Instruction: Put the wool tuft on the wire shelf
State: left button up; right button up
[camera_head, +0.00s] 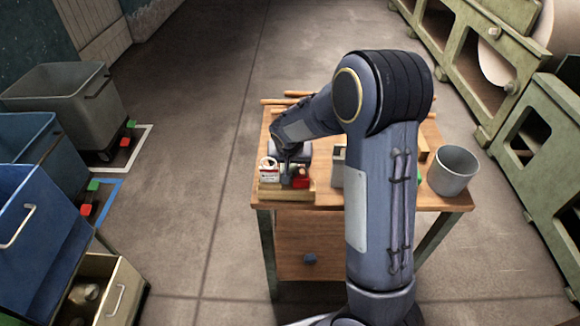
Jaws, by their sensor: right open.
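My right arm reaches across the wooden table (330,255) from the front. Its gripper (291,166) points down over the left side of the tabletop, just above or among small items there; its fingers are tiny and partly hidden. Below it are a red item (301,182) and a white item with red marks (268,174), at a low light-wood tray (285,194). I cannot make out a wool tuft or a wire shelf for certain. My arm hides much of the tabletop's middle. My left gripper is not in view.
A grey bucket (454,170) stands at the table's right. A grey bin (65,105), a blue bin (40,225) and a beige crate (125,287) with pale lumps inside line the left. Green racks (530,150) line the right. The floor left of the table is clear.

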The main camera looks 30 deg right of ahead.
jog(key=c, duration=1.1)
jog(key=shift+r, duration=0.1)
